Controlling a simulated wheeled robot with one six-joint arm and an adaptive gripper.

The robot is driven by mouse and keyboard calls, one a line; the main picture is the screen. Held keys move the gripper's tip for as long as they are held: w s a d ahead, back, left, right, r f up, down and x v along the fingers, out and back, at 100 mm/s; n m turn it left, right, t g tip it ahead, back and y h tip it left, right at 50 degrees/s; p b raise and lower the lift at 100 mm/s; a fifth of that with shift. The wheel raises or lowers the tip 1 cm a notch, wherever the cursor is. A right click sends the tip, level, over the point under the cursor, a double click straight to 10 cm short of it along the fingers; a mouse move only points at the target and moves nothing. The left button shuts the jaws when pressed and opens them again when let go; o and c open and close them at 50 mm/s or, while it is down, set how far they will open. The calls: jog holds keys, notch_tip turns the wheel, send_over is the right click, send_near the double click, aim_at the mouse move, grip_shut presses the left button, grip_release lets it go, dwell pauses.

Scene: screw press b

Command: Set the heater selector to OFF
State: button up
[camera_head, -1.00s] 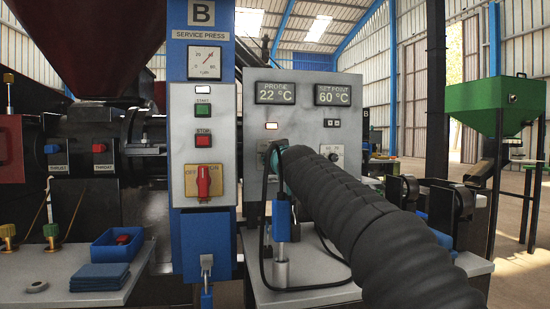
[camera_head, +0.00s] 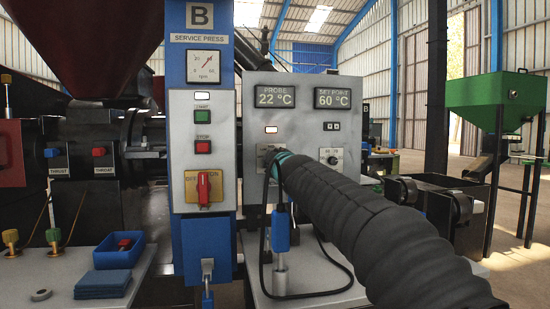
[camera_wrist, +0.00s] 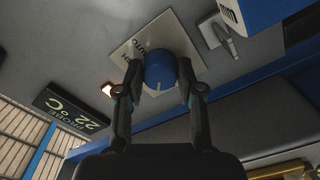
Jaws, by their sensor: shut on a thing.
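The heater selector (camera_wrist: 159,70) is a blue round knob on a pale label plate (camera_wrist: 133,45) in the wrist view. Its white pointer mark faces the bottom of that view. Upside-down lettering reading AUTO, and a partly hidden word ending in H, shows on the plate's left side. My gripper (camera_wrist: 160,84) has its two black fingers shut on the knob, one on each side. Other labels on the plate are hidden by the knob and fingers. In the head view, my sleeved arm reaches the grey heater panel (camera_head: 290,118) and covers the knob.
A lit lamp (camera_head: 271,129) is above the selector. A second small dial (camera_head: 331,157) is to its right. The blue press column (camera_head: 207,245) with a red switch (camera_head: 203,186) stands close left.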

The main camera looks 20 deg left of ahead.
jog(key=n+p, duration=0.1)
jog(key=n, duration=0.5)
jog(key=shift+r+n, duration=0.1)
jog(key=shift+n, duration=0.2)
dwell(0.4)
jog(key=o, duration=1.2)
jog(key=shift+c, duration=0.2)
jog(key=v, duration=1.2)
jog(key=shift+a, duration=0.1)
